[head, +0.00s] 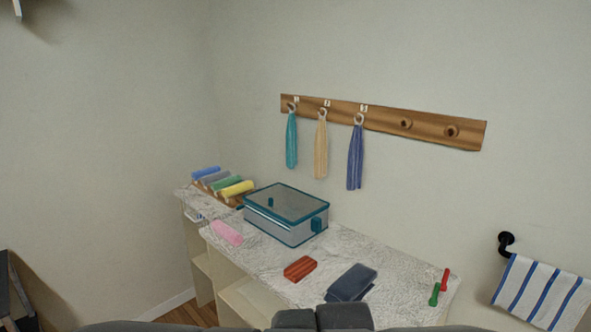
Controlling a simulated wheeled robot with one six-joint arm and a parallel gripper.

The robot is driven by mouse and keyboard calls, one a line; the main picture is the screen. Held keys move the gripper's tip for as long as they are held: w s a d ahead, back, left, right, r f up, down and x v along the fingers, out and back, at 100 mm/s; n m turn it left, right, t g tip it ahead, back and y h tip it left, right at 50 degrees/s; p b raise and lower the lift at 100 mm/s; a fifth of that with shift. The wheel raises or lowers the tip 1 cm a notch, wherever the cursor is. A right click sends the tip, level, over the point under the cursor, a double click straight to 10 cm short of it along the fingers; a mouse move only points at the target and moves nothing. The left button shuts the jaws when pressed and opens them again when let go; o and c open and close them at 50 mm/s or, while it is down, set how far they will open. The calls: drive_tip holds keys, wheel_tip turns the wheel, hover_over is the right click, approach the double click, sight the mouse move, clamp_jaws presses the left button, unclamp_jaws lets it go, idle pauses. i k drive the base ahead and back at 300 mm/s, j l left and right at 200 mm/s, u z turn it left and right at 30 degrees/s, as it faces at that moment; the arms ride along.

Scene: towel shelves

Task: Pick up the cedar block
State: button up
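The cedar block (300,268) is a small reddish-brown block with darker stripes. It lies flat on the marbled pale counter (390,270), near its front edge. Its whole top shows and nothing touches it. To its right, a short gap away, lies a dark blue-grey folded item (351,282), perhaps a cloth. Dark grey parts of my own body show along the bottom edge of the head view, below the block. I can make out no gripper fingertips among them.
A teal-edged clear-lidded box (287,213) stands behind the block. Rolled towels (225,181) sit at the far left. Cloths hang from a wooden rail (430,123). Counter around the block is clear.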

sight(297, 272)
drive_tip(key=k+l, duration=0.1)
drive_tip(key=k, duration=0.2)
drive_tip(key=k+j, duration=0.2)
drive_tip(key=j, duration=0.2)
drive_tip(key=i+u, duration=0.25)
drive_tip(key=i, duration=0.2)
drive_tip(key=i+l+u, duration=0.25)
drive_tip(key=i, duration=0.15)
drive_tip(key=i+l+u, duration=0.25)
drive_tip(key=i, duration=0.15)
